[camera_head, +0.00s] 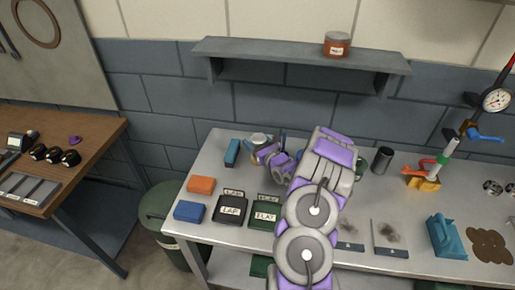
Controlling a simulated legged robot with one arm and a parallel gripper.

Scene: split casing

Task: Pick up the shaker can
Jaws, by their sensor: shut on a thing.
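My gripper (265,152), grey and purple, is at the back left of the metal workbench (215,150). It is shut on a small can with a pale top (259,138), which I take to be the shaker can. The can's upper part shows just beyond the jaws; its lower part is hidden by the gripper. I cannot tell whether the can touches the bench. My arm crosses the middle of the bench and hides part of it.
A blue block (232,153) stands left of my gripper. An orange block (201,185), a blue block (189,211), a black LAP bin (230,209) and a green FLAT bin (265,214) are nearer. A dark cylinder (382,160) stands right of my arm. A shelf (270,50) hangs above.

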